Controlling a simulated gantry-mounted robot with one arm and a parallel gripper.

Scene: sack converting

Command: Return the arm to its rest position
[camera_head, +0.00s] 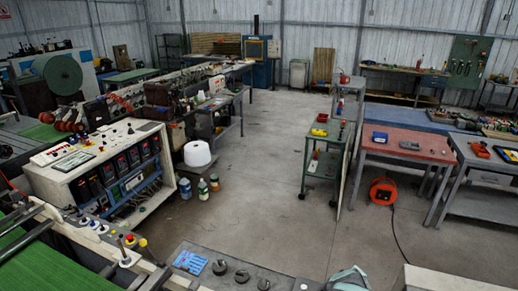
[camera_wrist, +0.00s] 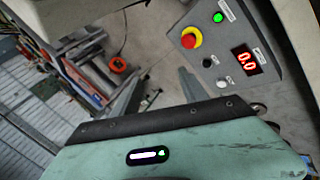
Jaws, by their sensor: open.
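My gripper (camera_wrist: 160,90) shows in the wrist view as two grey fingers, spread apart with nothing between them. Behind it are the grey floor and a tilted view of the hall. A teal housing with a black edge and a small lit indicator fills the bottom of the wrist view; it looks like part of my own body. In the head view a teal and white part at the bottom edge may be my arm, but the gripper itself cannot be made out there.
A grey control box (camera_wrist: 237,55) with a red stop button and a "0.0" display is close in the wrist view. A knobbed grey panel (camera_head: 240,275) is at the head view's bottom. A green cart (camera_head: 323,163) and red-topped bench (camera_head: 405,143) stand right; the middle floor is clear.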

